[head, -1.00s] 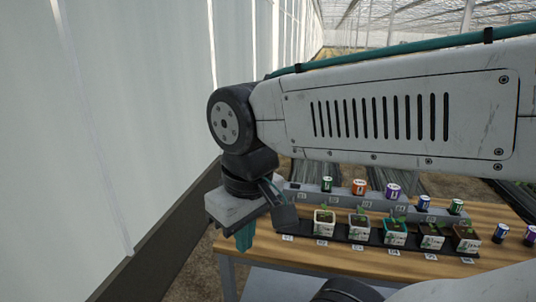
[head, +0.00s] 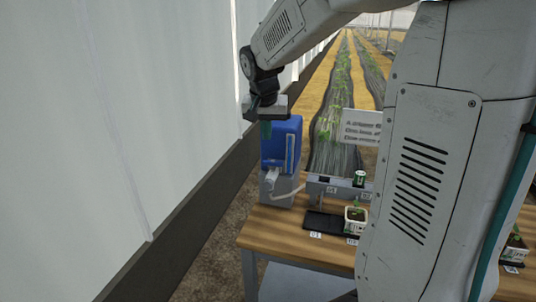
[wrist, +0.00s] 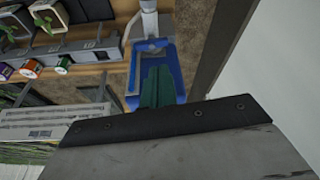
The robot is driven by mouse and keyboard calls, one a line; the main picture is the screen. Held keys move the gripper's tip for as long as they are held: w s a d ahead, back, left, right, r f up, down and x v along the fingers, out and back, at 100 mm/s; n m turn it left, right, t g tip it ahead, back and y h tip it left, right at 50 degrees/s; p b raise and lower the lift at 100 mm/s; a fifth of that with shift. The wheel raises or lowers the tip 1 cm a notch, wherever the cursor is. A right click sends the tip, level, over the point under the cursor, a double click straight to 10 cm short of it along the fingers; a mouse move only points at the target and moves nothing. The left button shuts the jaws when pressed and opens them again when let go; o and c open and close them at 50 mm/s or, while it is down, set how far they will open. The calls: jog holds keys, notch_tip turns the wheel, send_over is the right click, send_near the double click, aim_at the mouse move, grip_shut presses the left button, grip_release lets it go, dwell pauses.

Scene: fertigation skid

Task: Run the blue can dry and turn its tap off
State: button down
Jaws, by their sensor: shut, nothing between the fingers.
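The blue can (head: 281,145) stands upright on a grey stand at the far left end of the bench. A pale grey tap (head: 272,179) shows low on its near side; I cannot tell its handle setting. My gripper (head: 265,130) is at the can's upper left in the head view, its teal fingers shut and empty. In the wrist view the fingers (wrist: 157,88) overlap the blue can (wrist: 176,55), and a grey fitting (wrist: 150,28) lies beyond them. Whether the fingers touch the can, and the liquid level, I cannot tell.
A pale hose (head: 291,193) runs from the tap area to the grey rail (head: 323,187). The greenhouse wall (head: 120,130) is close on the left. A white sign (head: 362,127) stands behind.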

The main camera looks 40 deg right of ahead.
aim_at(273, 165)
jog(key=w+d+x, duration=0.1)
jog(key=x, duration=1)
